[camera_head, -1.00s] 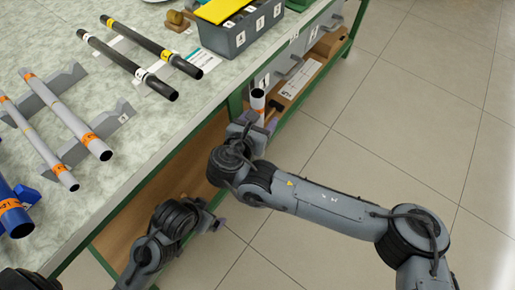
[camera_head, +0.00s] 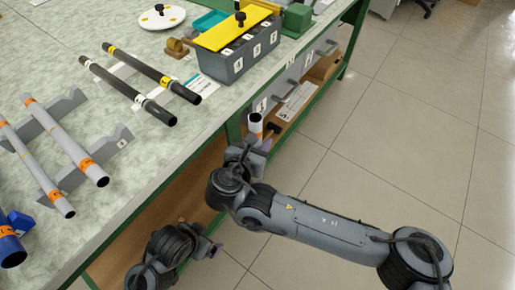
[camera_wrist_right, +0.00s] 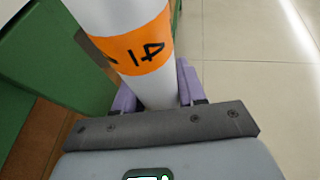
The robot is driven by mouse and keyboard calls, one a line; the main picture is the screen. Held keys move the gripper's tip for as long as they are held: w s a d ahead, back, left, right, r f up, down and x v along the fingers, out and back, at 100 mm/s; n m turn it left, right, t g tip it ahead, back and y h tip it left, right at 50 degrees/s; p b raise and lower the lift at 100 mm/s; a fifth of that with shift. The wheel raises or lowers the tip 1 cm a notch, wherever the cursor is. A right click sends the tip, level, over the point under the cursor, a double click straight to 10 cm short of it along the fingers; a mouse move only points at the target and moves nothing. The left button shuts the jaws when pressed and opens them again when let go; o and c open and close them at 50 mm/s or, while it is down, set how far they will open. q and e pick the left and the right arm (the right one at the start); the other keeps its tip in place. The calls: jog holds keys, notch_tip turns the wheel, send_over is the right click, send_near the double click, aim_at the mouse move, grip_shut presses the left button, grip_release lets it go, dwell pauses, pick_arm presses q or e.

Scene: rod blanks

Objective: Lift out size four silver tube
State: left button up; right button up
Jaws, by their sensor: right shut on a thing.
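A silver-white tube with an orange band (camera_head: 255,124) is in my right gripper (camera_head: 256,143), beside the bench's front edge. In the right wrist view, the tube (camera_wrist_right: 122,18) stands between the purple fingers (camera_wrist_right: 158,88), which are shut on it. Its orange band carries black characters including a 4. The tube's lower end is hidden. Two more silver tubes with orange bands, a thicker one (camera_head: 65,137) and a thinner one (camera_head: 35,168), lie on the grey cradle (camera_head: 122,140). My left gripper (camera_head: 212,248) is low in front of the bench; its jaw opening is unclear.
Black tubes with white (camera_head: 125,88) and yellow (camera_head: 150,69) bands lie farther back on the bench. A blue tube end (camera_head: 12,250) is at the left. A grey numbered box (camera_head: 240,62) has a yellow lid (camera_head: 238,32). Drawers sit under the bench; floor (camera_head: 400,130) is clear at right.

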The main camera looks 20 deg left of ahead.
jog(key=shift+r+p, duration=0.4)
jog(key=shift+r, duration=0.25)
notch_tip(320, 180, up, 27)
jog(key=p, duration=1.5)
jog(key=shift+f, duration=0.2)
jog(key=shift+s, duration=0.1)
